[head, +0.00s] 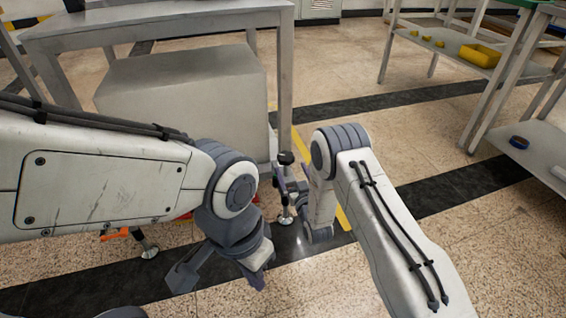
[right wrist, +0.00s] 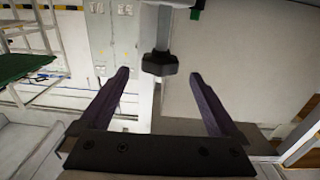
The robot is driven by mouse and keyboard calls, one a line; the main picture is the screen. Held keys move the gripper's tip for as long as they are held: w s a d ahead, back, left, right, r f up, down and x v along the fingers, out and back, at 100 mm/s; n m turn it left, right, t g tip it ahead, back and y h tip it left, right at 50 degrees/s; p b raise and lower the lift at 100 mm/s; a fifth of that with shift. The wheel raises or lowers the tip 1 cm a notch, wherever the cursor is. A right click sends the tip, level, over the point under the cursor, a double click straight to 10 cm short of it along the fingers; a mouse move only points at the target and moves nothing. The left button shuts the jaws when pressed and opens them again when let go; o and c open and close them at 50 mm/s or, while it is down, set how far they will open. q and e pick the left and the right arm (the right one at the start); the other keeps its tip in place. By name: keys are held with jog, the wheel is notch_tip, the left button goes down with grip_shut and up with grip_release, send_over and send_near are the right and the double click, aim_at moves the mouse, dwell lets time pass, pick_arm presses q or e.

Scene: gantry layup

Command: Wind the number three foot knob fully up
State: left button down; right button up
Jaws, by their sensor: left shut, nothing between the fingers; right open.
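A black knob (head: 285,158) stands on a slim upright in the middle of the head view, above a round metal foot (head: 285,219). I cannot read a number on it. In the right wrist view a dark, faceted knob (right wrist: 159,64) shows on a pale post. My right gripper (right wrist: 158,75) is open, its two fingers spread to either side of the knob in that picture. The knob appears just beyond the fingertips and no contact shows.
A grey table (head: 160,22) with a large grey block (head: 185,90) under it stands behind the knob. Another foot (head: 149,248) with an orange part (head: 114,234) is at left. A shelf rack with a yellow bin (head: 480,55) is at right.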

aim_at(283, 152)
jog(key=b+x, duration=0.4)
jog(key=x, duration=0.5)
jog(key=shift+w+f+b, duration=0.1)
jog(key=shift+b, duration=0.3)
jog(key=shift+w+a, duration=0.2)
jog(key=shift+w, duration=0.3)
jog(key=c, duration=1.4)
jog(key=shift+n+y, duration=0.3)
jog(key=shift+y, duration=0.2)
